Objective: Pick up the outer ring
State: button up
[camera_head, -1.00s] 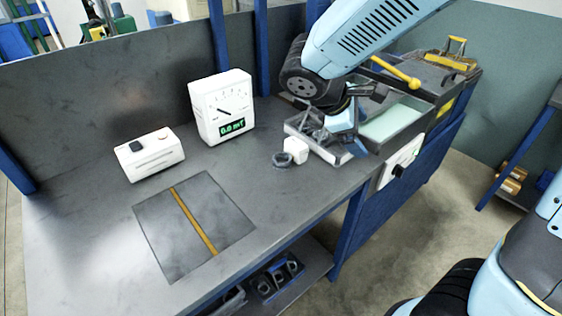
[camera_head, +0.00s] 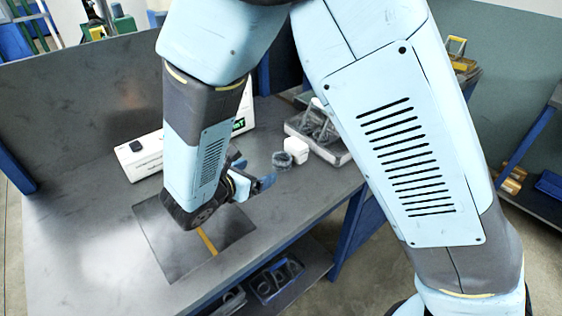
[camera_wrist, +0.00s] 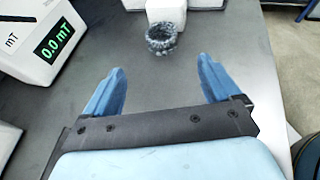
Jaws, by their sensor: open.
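The outer ring (camera_wrist: 161,39) is a dark grey, rough-looking ring on the grey bench top. In the wrist view it is ahead of my gripper (camera_wrist: 160,78), a little beyond the fingertips and roughly centred between them. The two blue fingers are wide apart with nothing between them. In the head view the ring (camera_head: 283,160) lies just beyond my gripper (camera_head: 268,183). The fingers are partly hidden there by my arm. I cannot tell how high the fingers are above the bench.
A white block (camera_head: 296,150) stands right behind the ring. A grey tray (camera_head: 330,142) with dark parts is behind it. The meter reading 0.0 mT (camera_wrist: 42,38) stands at the left. The bench front edge (camera_head: 318,215) is near. Bare bench surrounds the fingers.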

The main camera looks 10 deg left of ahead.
aim_at(286, 157)
jog(key=x, duration=1.2)
jog(key=shift+w+d, duration=0.15)
jog(key=shift+c, duration=0.5)
jog(key=c, duration=1.3)
jog(key=shift+o, duration=0.2)
jog(key=shift+r, duration=0.15)
